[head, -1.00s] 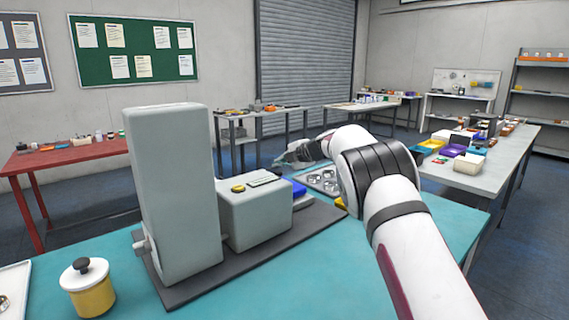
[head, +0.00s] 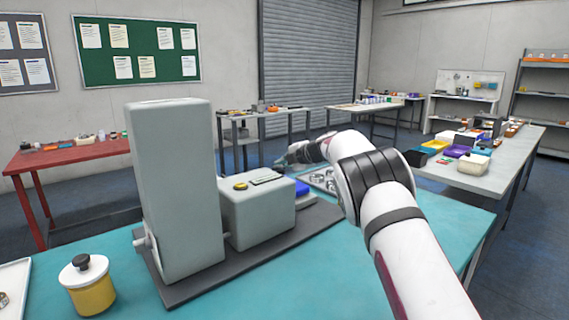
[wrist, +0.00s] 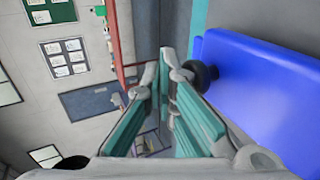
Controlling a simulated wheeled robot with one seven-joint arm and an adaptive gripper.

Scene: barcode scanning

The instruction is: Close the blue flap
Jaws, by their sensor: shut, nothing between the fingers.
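The blue flap (wrist: 262,88) fills the right side of the wrist view as a large flat panel. A small blue part shows in the head view (head: 301,188) at the far right end of the grey box-shaped machine (head: 257,212), mostly hidden. A dark round knob (wrist: 205,75) is at the panel's left edge. My gripper (wrist: 165,60) is shut and empty, its teal-padded fingers left of the blue panel and close to the knob. I cannot tell whether they touch. In the head view my gripper (head: 284,160) is beyond the machine, partly hidden by my arm.
The machine and a tall grey column (head: 175,190) stand on a dark base plate (head: 205,285) on the teal table (head: 400,285). A yellow jar with a white lid (head: 90,290) is at the front left. A metal tray with round pieces (head: 322,180) lies behind my arm.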

